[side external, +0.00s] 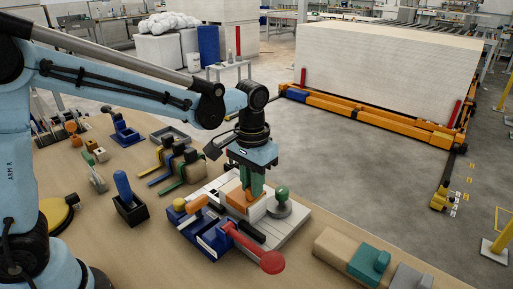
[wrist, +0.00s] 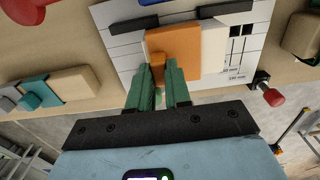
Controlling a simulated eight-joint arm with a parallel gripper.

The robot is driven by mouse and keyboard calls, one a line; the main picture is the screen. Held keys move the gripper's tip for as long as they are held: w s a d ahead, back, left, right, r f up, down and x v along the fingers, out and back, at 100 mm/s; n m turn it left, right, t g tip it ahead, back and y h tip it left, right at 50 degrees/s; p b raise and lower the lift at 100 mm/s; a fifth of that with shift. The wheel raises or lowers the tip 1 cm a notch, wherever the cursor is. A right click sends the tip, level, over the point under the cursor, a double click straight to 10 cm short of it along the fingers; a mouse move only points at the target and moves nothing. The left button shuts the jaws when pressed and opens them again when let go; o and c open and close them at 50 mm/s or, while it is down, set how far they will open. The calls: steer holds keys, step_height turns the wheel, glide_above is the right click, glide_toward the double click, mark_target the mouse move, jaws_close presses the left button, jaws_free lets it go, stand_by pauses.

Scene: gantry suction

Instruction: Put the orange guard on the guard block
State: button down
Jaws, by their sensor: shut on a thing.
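The orange guard (wrist: 175,48) is a flat plate with a small raised tab. My gripper (wrist: 162,72) has its two green fingers shut on that tab, in the wrist view. In the side view the guard (side external: 234,194) is low over the white board, partly behind the fingers of my gripper (side external: 252,190). A cream block (wrist: 215,45), seemingly the guard block, shows along the guard's right side in the wrist view; the guard overlaps the rest of it. I cannot tell whether the guard rests on the block or hangs just above it.
The white board (side external: 293,226) carries a green-knobbed post (side external: 281,195) close right of my gripper. A red-handled blue clamp (side external: 212,238) stands at the front. Tan blocks (side external: 337,246) lie front right. Blocks with coloured straps (side external: 180,160) stand at the left.

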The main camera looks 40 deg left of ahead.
mark_target(253, 200)
steer(key=shift+r, duration=0.15)
steer(key=shift+r, duration=0.55)
steer(key=r, duration=0.2)
steer(key=d+r, duration=0.1)
steer(key=shift+s+r, duration=0.15)
steer(key=shift+s, duration=0.2)
steer(key=s+d+r, duration=0.6)
steer(key=s+d, duration=0.1)
steer(key=w+d+f, duration=0.6)
steer(key=w+d, duration=0.6)
steer(key=shift+w+d, duration=0.25)
steer(key=shift+w, duration=0.1)
steer(key=shift+f, duration=0.1)
steer(key=shift+f, duration=2.8)
